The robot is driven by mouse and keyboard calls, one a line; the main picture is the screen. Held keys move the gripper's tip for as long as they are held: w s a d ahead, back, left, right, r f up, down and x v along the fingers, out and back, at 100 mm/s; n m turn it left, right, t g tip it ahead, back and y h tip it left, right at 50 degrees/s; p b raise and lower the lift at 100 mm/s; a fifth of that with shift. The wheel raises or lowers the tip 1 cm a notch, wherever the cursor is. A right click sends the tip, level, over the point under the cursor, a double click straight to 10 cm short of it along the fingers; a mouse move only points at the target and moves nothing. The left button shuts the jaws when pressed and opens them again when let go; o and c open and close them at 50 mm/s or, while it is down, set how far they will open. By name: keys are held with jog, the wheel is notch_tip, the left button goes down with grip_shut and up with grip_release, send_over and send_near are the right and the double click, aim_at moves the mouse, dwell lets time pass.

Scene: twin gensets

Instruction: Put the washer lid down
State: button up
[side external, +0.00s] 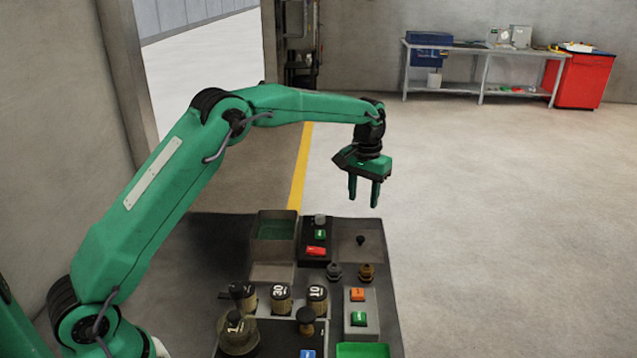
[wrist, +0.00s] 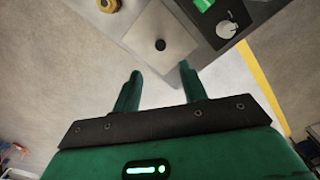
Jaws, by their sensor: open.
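The washer lid (side external: 348,252) is a flat grey plate with a small black knob (side external: 360,240). It lies flat at the far right of the dark work table in the side view. In the wrist view the lid (wrist: 146,33) shows beyond the fingertips, its black knob (wrist: 160,45) near its middle. My gripper (side external: 363,204) is open and empty, its fingers pointing down above the lid and apart from it. In the wrist view my gripper (wrist: 160,72) has both fingers spread with nothing between them.
A black control box (side external: 316,240) with green and red buttons and a grey knob stands just left of the lid. An open bin (side external: 275,229) is further left. Dark and brass fittings (side external: 366,272) stand nearby. Numbered weights (side external: 282,299) and a button box (side external: 361,318) are nearer.

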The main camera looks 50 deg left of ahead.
dwell(0.4)
jog(key=s+r+m+t, duration=0.1)
jog(key=s+r+t, duration=0.2)
jog(key=s+r, duration=1.35)
jog(key=s+f+m+t, duration=0.1)
jog(key=s+f, duration=0.4)
jog(key=s, duration=1.5)
jog(key=shift+s+a+f+t, duration=0.2)
jog(key=shift+s+a+t, duration=0.15)
jog(key=shift+t, duration=0.45)
jog(key=shift+o, duration=0.5)
